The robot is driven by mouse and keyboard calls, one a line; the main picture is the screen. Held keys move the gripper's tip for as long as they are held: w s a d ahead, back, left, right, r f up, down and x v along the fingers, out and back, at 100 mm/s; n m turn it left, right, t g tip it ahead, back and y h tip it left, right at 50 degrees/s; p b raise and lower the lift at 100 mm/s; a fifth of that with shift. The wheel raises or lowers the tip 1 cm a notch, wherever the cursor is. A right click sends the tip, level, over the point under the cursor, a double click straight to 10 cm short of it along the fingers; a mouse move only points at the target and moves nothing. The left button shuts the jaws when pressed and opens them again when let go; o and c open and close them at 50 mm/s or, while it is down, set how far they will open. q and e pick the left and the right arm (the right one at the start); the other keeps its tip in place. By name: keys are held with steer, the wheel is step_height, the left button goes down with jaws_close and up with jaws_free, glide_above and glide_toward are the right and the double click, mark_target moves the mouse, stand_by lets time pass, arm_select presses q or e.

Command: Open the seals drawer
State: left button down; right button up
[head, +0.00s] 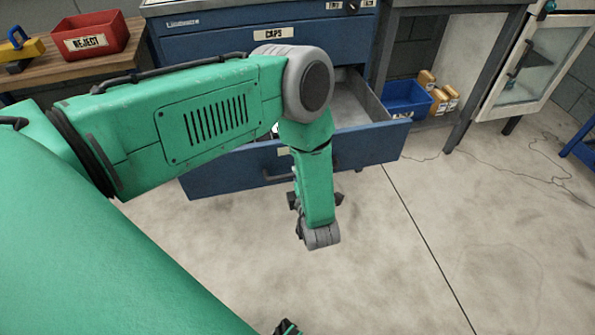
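A wide blue drawer (225,172) stands pulled out of the blue cabinet (205,48), below the shut drawer labelled CAPS. Its inside shows to the right of my arm and looks bare there. Its own label (283,151) is mostly hidden by my arm, so I cannot read it. A bar handle (275,176) runs across its front, its middle behind my wrist. My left arm reaches over the drawer and bends down in front of it. Dark parts of my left gripper (316,200) show on both sides of the wrist, by the handle. The wrist hides the fingertips and any contact.
A red REJECT bin (90,36) and a yellow item with a blue handle (22,49) are on a wooden bench at left. Cables lie on the otherwise clear floor at right.

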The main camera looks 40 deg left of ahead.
arm_select(q)
steer(key=shift+s+d+f, duration=0.1)
steer(key=shift+s, duration=0.05)
steer(key=c, duration=1.7)
jaws_free()
steer(key=shift+o, duration=0.7)
steer(key=shift+a, duration=0.25)
steer(key=v, duration=1.2)
